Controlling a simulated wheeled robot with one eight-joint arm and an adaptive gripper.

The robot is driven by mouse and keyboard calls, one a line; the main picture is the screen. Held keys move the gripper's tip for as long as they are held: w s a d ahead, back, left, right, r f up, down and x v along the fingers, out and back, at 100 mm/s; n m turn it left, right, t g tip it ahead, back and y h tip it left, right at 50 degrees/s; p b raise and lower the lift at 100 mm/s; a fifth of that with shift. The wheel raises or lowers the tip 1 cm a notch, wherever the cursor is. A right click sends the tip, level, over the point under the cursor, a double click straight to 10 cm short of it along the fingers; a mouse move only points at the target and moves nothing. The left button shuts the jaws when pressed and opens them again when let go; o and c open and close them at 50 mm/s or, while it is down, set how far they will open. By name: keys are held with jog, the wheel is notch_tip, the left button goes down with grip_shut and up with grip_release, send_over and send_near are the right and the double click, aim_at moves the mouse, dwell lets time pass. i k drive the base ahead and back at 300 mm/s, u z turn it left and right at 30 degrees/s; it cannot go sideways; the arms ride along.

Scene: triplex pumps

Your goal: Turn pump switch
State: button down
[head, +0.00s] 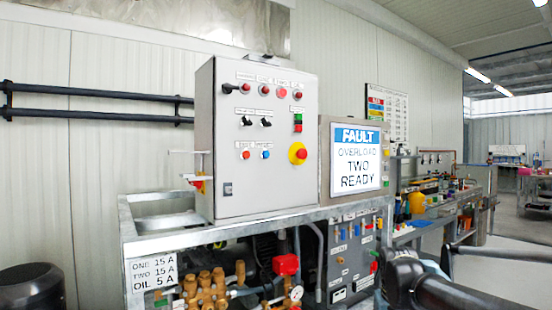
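A grey control cabinet (232,175) stands on the metal frame in the middle of the head view. Its front has two black turn switches, a left one (247,121) and a right one (266,122), with small labels too blurred to read. Another black handle (228,88) sits at the top left, beside a row of red lamps or buttons. A screen (357,160) right of the cabinet reads "FAULT, OVERLOAD, TWO, READY". Dark parts of my arm (430,288) show at the lower right, apart from the cabinet; its finger state is unclear.
A yellow-ringed red emergency button (298,153) and a red and blue button pair sit on the cabinet. Brass pump parts (207,292) and a gauge sit below. A sign (153,272) reads "ONE 15 A, TWO 15 A, OIL 5 A". A cluttered workbench (470,195) is behind right.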

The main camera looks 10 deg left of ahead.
aim_at(246, 121)
jog(key=z, duration=0.15)
jog(key=k, duration=0.95)
jog(key=u, duration=0.45)
